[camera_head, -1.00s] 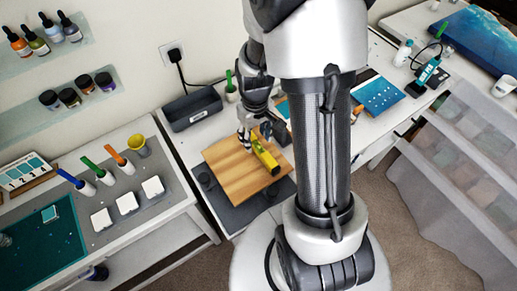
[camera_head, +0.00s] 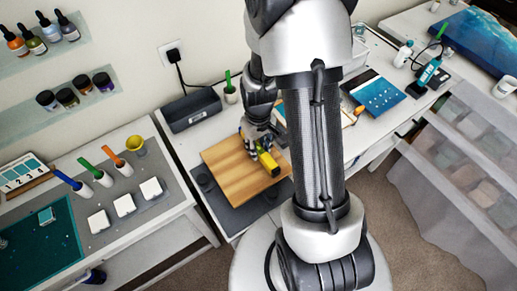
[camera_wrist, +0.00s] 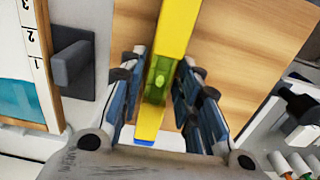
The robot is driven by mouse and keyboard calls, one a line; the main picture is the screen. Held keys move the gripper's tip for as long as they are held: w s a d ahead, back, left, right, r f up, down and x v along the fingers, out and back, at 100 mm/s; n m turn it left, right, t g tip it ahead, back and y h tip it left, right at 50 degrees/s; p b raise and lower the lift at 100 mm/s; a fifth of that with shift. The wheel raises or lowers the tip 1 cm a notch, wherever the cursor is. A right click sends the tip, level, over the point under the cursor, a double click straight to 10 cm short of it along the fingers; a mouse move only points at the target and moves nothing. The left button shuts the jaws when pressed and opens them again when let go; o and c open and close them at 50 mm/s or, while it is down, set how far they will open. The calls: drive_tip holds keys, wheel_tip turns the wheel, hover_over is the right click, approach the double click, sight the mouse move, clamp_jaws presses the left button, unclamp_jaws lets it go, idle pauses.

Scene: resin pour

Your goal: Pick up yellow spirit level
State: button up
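The yellow spirit level (camera_head: 268,163) lies on a wooden board (camera_head: 227,180) in the head view, partly hidden by my gripper (camera_head: 257,150). In the wrist view the level (camera_wrist: 172,60) runs between my gripper's two fingers (camera_wrist: 172,108), its green vial window near the fingertips. The fingers stand on both sides of the level, with a visible gap on each side. My gripper is open around it. Contact with the level does not show.
A dark grey bin (camera_head: 191,110) stands behind the board, beside a small cup with a green handle (camera_head: 230,92). A blue panel (camera_head: 379,96) lies to the right. A bench with white blocks (camera_head: 124,206) stands to the left.

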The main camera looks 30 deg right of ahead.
clamp_jaws()
drive_tip(key=shift+r, duration=0.1)
